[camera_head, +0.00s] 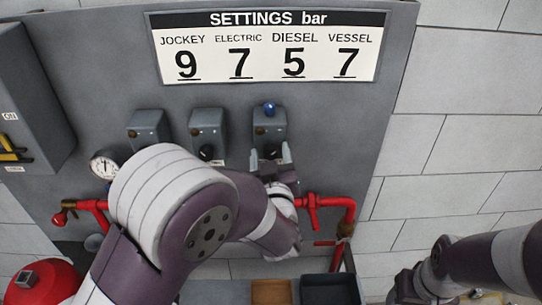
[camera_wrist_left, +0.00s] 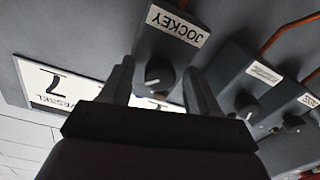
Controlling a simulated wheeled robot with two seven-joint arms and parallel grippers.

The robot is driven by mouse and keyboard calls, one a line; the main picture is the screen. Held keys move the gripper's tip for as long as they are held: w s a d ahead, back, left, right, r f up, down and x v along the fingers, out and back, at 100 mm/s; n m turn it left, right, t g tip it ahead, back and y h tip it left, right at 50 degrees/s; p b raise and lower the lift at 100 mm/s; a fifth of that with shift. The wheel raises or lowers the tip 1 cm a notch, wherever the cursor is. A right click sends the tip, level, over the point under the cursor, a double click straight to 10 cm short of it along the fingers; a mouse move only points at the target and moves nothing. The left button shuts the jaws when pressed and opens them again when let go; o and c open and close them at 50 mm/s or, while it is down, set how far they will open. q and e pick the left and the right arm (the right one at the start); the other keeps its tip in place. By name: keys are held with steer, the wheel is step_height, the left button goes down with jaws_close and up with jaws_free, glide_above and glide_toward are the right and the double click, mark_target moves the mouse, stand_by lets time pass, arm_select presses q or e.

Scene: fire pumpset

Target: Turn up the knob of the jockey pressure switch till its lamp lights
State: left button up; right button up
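The jockey pressure switch (camera_head: 270,127) is the rightmost of three grey boxes on the panel, with a blue lamp (camera_head: 269,109) on top. I cannot tell whether the lamp is lit. In the left wrist view its JOCKEY label (camera_wrist_left: 174,25) is upside down above a dark round knob (camera_wrist_left: 160,73) with a pale pointer mark. My left gripper (camera_head: 270,152) is open in front of this box. In the left wrist view its two fingers stand on either side of the knob, with gaps visible. My right arm is at lower right; its gripper (camera_head: 404,287) is dark and its fingers are unclear.
A settings board (camera_head: 268,48) reads JOCKEY 9, ELECTRIC 7, DIESEL 5, VESSEL 7. Two similar switch boxes, one at left (camera_head: 148,128) and one in the middle (camera_head: 208,128), stand close by. A gauge (camera_head: 104,164), red pipe (camera_head: 335,202) and trays (camera_head: 272,292) are lower down.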

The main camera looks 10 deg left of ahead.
arm_select(q)
steer(key=shift+s, duration=0.1)
steer(key=shift+s+d, duration=0.1)
steer(key=shift+s, duration=0.05)
steer(key=b+v, duration=0.3)
steer(key=v, duration=0.9)
steer(key=shift+s+b, duration=0.2)
steer(key=shift+b, duration=0.1)
